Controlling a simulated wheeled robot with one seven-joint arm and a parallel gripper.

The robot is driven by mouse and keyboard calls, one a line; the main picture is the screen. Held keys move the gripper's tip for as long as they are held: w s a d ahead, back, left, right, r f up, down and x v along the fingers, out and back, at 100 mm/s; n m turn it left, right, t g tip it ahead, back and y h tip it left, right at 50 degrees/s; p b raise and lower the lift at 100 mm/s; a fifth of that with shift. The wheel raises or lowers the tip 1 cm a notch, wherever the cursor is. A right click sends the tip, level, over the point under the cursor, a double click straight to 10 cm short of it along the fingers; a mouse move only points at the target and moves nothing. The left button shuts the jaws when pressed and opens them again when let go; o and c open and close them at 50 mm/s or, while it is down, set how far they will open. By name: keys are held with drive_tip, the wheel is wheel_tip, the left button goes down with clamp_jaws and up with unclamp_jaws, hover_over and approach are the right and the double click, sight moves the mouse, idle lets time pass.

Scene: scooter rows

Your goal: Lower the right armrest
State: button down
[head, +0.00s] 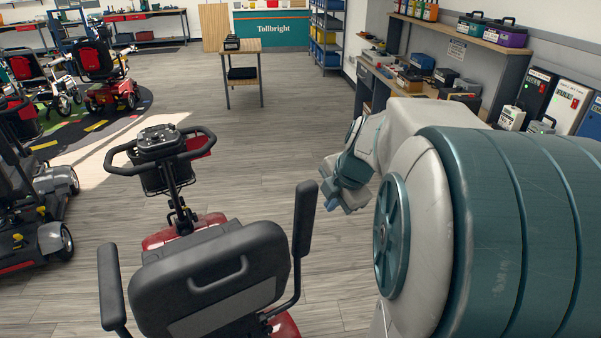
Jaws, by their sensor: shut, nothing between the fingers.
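A red scooter with a black seat stands in front of me, seen from behind its backrest (212,285). Its right armrest (304,220) stands up at the right of the backrest, with a curved black bracket below the pad. The left armrest (112,285) sits lower in the picture and seems to lie forward. My gripper (333,203) is shut and empty, pointing down and left. It shows just right of the raised pad's top, apart from it in the picture; the depth gap is hard to judge. The seat cushion is hidden by the backrest.
The scooter's handlebar (160,145) and basket are ahead. Dark scooters (35,210) stand at the left, and red ones (105,75) farther back. A workbench (410,85) with tools runs along the right wall. A small wooden table (241,50) stands far ahead. Floor between is clear.

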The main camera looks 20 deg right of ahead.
sight(316, 199)
drive_tip(key=shift+w+a+f+p, duration=0.15)
drive_tip(key=shift+w+f+p, duration=0.2)
drive_tip(key=shift+w+f, duration=0.5)
drive_tip(key=shift+w+a+f+p, duration=0.1)
drive_tip(key=shift+w+f+p, duration=0.35)
drive_tip(key=shift+w, duration=0.7)
drive_tip(key=shift+w+a+f+p, duration=0.15)
drive_tip(key=shift+w+f+p, duration=0.1)
drive_tip(key=shift+w+f, duration=0.6)
drive_tip(key=shift+w+r, duration=0.15)
drive_tip(key=shift+r, duration=0.1)
